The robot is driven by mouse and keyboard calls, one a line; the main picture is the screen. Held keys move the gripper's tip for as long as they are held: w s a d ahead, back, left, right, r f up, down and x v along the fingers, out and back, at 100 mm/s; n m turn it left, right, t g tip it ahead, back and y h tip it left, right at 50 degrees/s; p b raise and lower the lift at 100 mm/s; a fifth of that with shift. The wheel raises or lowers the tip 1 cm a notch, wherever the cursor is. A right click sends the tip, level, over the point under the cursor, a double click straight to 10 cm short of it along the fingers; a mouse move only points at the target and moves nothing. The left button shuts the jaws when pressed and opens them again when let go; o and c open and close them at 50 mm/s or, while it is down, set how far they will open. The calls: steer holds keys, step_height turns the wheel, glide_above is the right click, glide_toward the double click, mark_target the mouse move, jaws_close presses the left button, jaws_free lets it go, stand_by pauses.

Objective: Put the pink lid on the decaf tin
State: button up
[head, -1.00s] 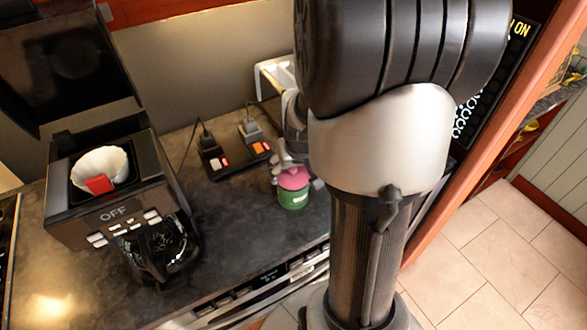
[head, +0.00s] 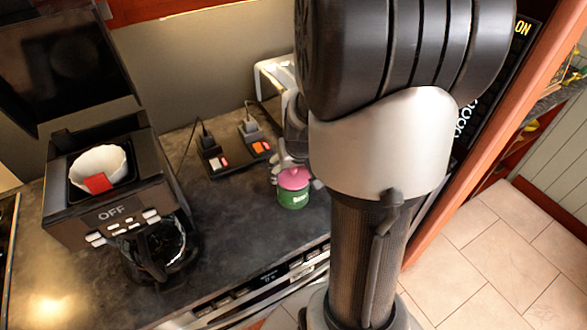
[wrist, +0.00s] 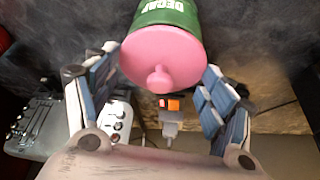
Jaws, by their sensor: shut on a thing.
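The decaf tin (head: 293,199) is a green can with white lettering, standing upright on the dark counter. It also shows in the wrist view (wrist: 168,14), with its lettering upside down. The pink lid (head: 294,178) is round with a small knob; it sits over the tin's top and looks level, with no clear gap visible. In the wrist view the lid (wrist: 165,58) faces the camera between my fingers. My arm hides part of the gripper in the head view.
A coffee maker (head: 115,215) marked OFF, with a white filter and glass jug, stands at the left. A power strip (head: 232,155) with plugs lies behind the tin. The dark counter (head: 235,225) is clear between the coffee maker and the tin.

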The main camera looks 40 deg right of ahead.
steer(key=shift+f+b, duration=0.4)
steer(key=shift+b, duration=0.15)
stand_by(0.9)
steer(key=o, duration=1.1)
steer(key=shift+o, duration=0.4)
steer(key=shift+r, duration=0.1)
steer(key=shift+r+p, duration=2.75)
steer(key=shift+r, duration=0.7)
